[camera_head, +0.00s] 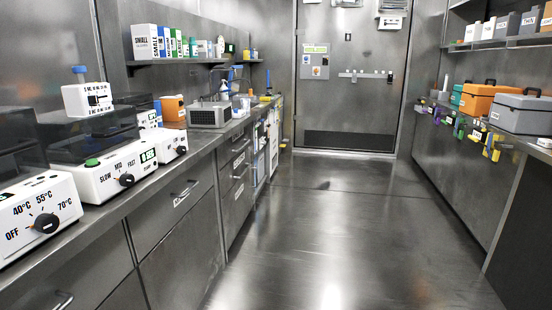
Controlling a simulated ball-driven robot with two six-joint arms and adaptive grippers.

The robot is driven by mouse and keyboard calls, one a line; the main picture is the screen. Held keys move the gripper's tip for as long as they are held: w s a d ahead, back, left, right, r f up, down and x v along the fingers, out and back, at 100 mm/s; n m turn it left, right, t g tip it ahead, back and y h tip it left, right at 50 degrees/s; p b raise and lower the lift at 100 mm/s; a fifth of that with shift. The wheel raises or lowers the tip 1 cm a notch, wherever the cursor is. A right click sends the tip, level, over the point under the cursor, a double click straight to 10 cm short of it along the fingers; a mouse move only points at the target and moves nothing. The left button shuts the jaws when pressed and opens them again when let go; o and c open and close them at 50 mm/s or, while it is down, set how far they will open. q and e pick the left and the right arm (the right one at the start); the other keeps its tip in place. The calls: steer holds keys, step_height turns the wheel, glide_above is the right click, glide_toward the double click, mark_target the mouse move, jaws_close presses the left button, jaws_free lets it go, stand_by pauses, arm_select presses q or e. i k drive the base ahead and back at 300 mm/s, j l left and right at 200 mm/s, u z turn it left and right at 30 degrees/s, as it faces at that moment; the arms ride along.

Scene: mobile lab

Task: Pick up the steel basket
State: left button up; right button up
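What looks like the steel basket (209,115) is a grey, box-shaped metal thing with a grid-like front. Neither of my grippers is in view.
White devices with dials (40,213) crowd the near left counter (101,217). The right counter holds an orange case (480,100) and a grey case (522,113). The floor (325,215) between the counters is clear up to a closed door (347,105).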

mark_target(199, 115)
steer(key=i+l+u, duration=0.2)
steer(key=i+u, duration=0.15)
steer(key=i, duration=0.15)
steer(key=i+l+u, duration=0.35)
steer(key=i, duration=0.15)
steer(key=i+u, duration=0.2)
steer(key=u, duration=0.55)
